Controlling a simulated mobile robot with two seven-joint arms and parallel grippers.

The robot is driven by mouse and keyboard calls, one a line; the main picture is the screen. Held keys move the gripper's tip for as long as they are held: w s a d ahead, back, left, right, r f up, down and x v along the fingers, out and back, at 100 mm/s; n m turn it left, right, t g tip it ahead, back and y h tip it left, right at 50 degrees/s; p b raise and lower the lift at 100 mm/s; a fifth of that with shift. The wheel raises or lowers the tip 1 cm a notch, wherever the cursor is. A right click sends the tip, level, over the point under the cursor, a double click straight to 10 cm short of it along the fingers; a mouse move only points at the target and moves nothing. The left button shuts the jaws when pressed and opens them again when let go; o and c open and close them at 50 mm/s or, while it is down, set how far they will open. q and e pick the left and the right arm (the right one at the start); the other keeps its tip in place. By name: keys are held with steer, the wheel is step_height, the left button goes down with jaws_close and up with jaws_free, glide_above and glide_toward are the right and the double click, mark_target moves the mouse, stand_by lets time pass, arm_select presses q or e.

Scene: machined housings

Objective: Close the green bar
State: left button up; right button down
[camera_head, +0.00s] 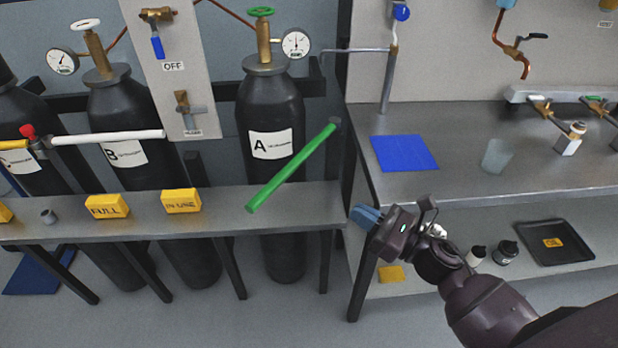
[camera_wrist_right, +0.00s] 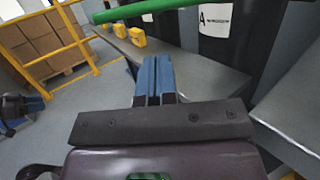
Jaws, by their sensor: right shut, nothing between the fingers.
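The green bar (camera_head: 292,168) is in front of gas cylinder A (camera_head: 271,112) in the head view. Its right end is at a post on the rack; its left end points toward me and sticks out over the grey shelf, so it stands swung out at an angle. In the right wrist view the green bar (camera_wrist_right: 150,9) crosses the top. My right gripper (camera_head: 365,215) is shut and empty, to the right of the bar's free end and below it, near the bench corner. Its blue fingers (camera_wrist_right: 155,80) are together in the wrist view. My left gripper is not in the head view.
A white bar (camera_head: 108,137) crosses cylinder B (camera_head: 122,120). Yellow blocks (camera_head: 182,201) stand on the grey shelf (camera_head: 225,219). The steel bench (camera_head: 450,180) with a blue cloth (camera_head: 404,153) is at the right. Floor in front of the shelf is free.

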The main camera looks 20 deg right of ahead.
steer(key=p+x, duration=0.1)
steer(key=x, duration=1.3)
steer(key=shift+w+d+f, duration=0.1)
steer(key=w+a+m+t+h+b, duration=0.2)
steer(key=w+a+m+h, duration=0.1)
steer(key=w+h, duration=0.5)
steer(key=w+a+m+t+h+b, duration=0.1)
steer(key=w+a+m+h+b, duration=0.2)
steer(key=w+m+h, duration=0.3)
steer(key=w+h, duration=0.1)
steer(key=w, duration=0.2)
steer(key=shift+t+h, duration=0.4)
